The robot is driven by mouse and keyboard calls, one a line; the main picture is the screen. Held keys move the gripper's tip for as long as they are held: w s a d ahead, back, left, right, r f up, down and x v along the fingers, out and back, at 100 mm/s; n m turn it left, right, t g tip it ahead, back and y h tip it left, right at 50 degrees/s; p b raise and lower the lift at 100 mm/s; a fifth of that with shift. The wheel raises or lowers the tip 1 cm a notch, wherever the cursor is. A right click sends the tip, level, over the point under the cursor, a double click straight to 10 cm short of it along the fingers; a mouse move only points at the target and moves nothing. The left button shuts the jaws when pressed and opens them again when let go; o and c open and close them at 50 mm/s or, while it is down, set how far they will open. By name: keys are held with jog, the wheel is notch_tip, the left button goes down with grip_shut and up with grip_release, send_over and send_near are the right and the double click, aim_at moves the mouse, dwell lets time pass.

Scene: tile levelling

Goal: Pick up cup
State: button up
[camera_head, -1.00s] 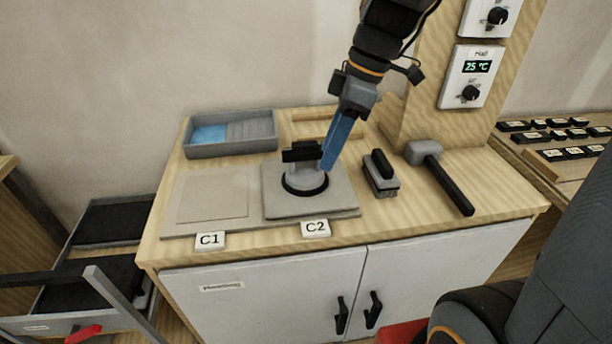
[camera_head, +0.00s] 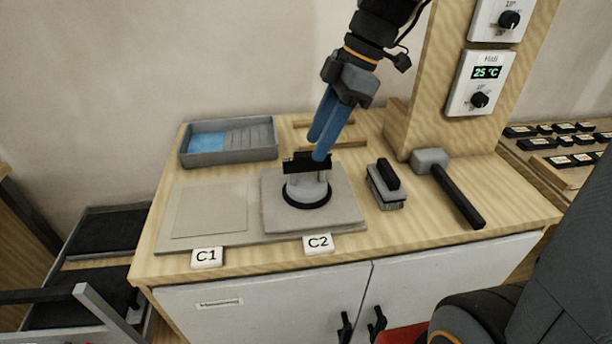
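The suction cup (camera_head: 307,188) is a grey body with a black ring at its base and a black handle bar on top. It stands upright on the grey tile marked C2 (camera_head: 272,213). My gripper (camera_head: 315,148) has two blue fingers and reaches down from above right. The fingers show a gap between them, and the fingertips are at or just behind the black handle. Whether they touch the handle cannot be told. Nothing is seen held between them.
A flat tile place marked C1 (camera_head: 209,208) lies to the left. A grey tray (camera_head: 228,154) with blue content stands behind it. A brush-like block (camera_head: 385,185) and a black-handled mallet (camera_head: 447,187) lie to the right. A wooden post with dials rises behind the mallet.

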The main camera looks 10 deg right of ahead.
aim_at(307, 161)
jog(key=shift+w+a+f, duration=0.1)
jog(key=shift+w, duration=0.35)
jog(key=shift+w+d+p+x, duration=0.15)
jog(key=shift+p+x, duration=0.2)
jog(key=shift+x, duration=0.9)
jog(key=shift+d+p+x, duration=0.1)
jog(key=shift+p+x, duration=0.3)
jog(key=shift+x, duration=0.85)
jog(key=shift+w+d+p+x, duration=0.15)
jog(key=shift+p+x, duration=0.2)
jog(key=shift+x, duration=0.85)
jog(key=shift+f, duration=0.2)
grip_shut()
